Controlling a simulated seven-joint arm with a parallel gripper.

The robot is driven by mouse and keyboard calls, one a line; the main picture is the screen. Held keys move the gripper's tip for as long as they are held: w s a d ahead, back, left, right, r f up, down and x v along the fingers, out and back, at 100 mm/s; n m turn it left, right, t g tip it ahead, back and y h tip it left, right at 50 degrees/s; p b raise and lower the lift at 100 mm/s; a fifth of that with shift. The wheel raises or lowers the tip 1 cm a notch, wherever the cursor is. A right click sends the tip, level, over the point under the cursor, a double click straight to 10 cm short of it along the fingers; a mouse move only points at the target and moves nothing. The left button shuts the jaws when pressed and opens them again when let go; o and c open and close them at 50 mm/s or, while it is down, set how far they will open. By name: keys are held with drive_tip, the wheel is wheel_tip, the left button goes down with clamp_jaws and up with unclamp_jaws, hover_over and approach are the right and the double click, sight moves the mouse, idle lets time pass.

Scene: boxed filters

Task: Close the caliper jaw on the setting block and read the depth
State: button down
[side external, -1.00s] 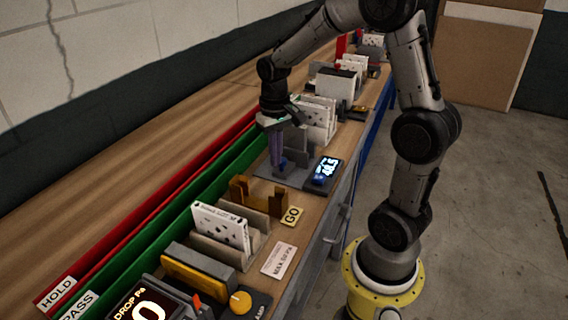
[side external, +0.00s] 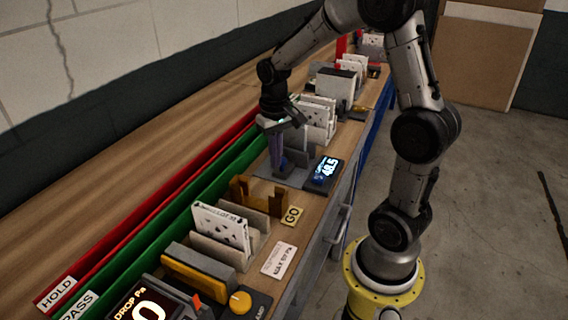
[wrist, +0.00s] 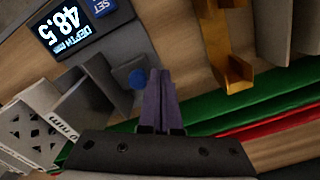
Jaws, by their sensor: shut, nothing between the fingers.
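The caliper station is a grey base plate (side external: 292,178) with a dark readout (side external: 328,170) at its right. In the wrist view the readout (wrist: 70,30) shows "DEPTH mm 48.5" beside a blue SET key (wrist: 101,7). A round blue knob (wrist: 137,78) sits on the grey fixture (wrist: 122,48). My gripper (side external: 277,172) points down over the base plate. Its purple fingers (wrist: 160,72) are shut together and empty, close beside the knob; I cannot tell whether they touch it. I cannot clearly tell the setting block from the jaw among the grey parts.
White boxed filters (side external: 318,115) stand just behind the station. An ochre GO gauge (side external: 258,192) and a racked filter (side external: 222,228) stand in front. Green (side external: 170,205) and red (side external: 150,190) rails run along the left. Bare wood lies beyond them.

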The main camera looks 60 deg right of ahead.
drive_tip(key=shift+f, duration=1.3)
drive_tip(key=shift+d, duration=1.9)
idle(0.4)
drive_tip(key=shift+a+r, duration=0.1)
drive_tip(key=shift+a, duration=0.1)
drive_tip(key=shift+a, duration=0.45)
drive_tip(key=shift+r, duration=3.45)
drive_tip(key=shift+a, duration=0.1)
